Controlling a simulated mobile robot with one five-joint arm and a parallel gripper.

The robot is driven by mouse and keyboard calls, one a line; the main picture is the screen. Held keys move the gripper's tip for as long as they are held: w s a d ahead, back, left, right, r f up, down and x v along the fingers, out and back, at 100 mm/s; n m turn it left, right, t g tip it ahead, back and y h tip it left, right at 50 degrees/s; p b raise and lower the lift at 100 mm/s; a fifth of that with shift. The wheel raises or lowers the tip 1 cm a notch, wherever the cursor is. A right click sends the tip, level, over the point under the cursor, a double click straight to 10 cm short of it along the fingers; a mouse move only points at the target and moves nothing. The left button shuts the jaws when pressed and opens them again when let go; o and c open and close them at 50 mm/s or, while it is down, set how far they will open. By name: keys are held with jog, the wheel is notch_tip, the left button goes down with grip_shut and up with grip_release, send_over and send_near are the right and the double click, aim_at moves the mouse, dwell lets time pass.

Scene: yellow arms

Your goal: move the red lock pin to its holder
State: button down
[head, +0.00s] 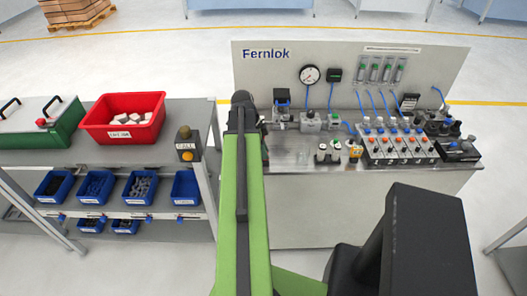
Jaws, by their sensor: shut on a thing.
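My green arm reaches forward to the left end of the steel bench (295,158). Its dark end, with my gripper (243,104), shows in the head view at the bench's left edge. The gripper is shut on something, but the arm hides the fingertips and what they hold. I cannot make out the red lock pin for certain. A small red piece (41,122) sits on the green box (38,138) at far left; I cannot tell what it is. I cannot pick out the pin's holder.
The bench carries a Fernlok back panel (280,85), a gauge (309,75) and a valve block (398,148). A grey shelf at left holds a red bin (123,132), a call button post (187,145) and several blue bins (140,187). Floor shows behind the bench.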

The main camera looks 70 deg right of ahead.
jog(key=c, duration=1.3)
grip_release()
jog(key=shift+o, duration=0.2)
